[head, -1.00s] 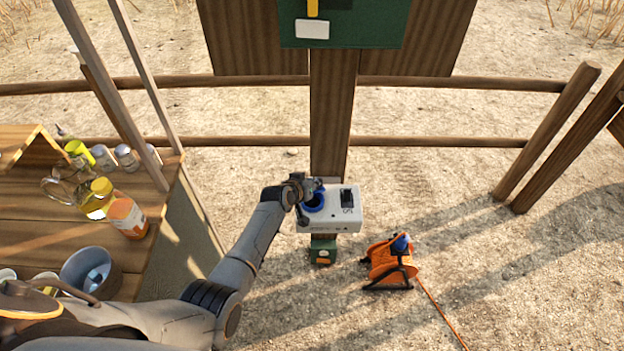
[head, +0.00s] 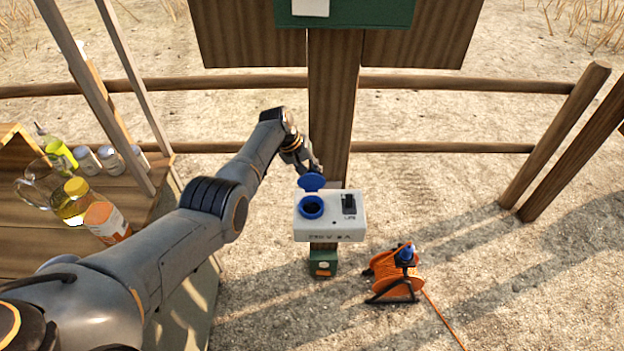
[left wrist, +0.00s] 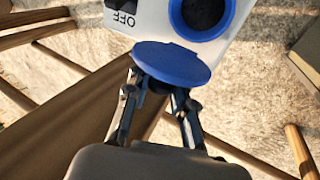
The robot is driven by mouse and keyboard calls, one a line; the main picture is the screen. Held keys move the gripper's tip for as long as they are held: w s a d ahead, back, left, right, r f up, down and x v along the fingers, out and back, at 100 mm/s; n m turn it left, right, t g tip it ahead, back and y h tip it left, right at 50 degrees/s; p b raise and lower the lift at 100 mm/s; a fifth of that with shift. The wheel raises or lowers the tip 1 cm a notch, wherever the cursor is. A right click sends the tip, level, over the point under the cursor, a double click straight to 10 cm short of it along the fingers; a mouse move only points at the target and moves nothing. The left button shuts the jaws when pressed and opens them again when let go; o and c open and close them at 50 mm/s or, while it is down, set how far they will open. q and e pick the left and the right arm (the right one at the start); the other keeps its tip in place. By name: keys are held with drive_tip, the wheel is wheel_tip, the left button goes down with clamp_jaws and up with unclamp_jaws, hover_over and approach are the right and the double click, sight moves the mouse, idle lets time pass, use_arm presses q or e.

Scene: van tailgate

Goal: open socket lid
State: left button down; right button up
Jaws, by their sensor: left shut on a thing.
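The white socket box (head: 345,230) is mounted on the wooden post, with a round blue socket (head: 312,207) on its left half and a black switch on its right. The blue socket lid (head: 311,182) stands raised behind the socket, and the dark opening is uncovered. My left gripper (head: 315,168) is at the lid's far edge. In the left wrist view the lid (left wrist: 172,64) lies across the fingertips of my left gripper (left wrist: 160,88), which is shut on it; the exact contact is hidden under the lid. My right gripper is not in view.
An orange cable reel (head: 393,272) stands on the ground at the right of the post. A small green box (head: 323,264) sits below the socket box. A wooden counter (head: 25,215) with bottles and jars is at the left. Wooden rails run behind.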

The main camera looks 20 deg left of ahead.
use_arm(q)
drive_tip(key=shift+w+a+r+b, duration=0.15)
drive_tip(key=shift+w+b, duration=0.1)
drive_tip(key=shift+b, duration=0.2)
drive_tip(key=c, duration=1.2)
unclamp_jaws()
drive_tip(key=shift+r, duration=0.1)
drive_tip(key=shift+s, duration=0.1)
drive_tip(key=v, duration=1.2)
drive_tip(key=shift+w+a, duration=0.1)
drive_tip(key=shift+w, duration=0.1)
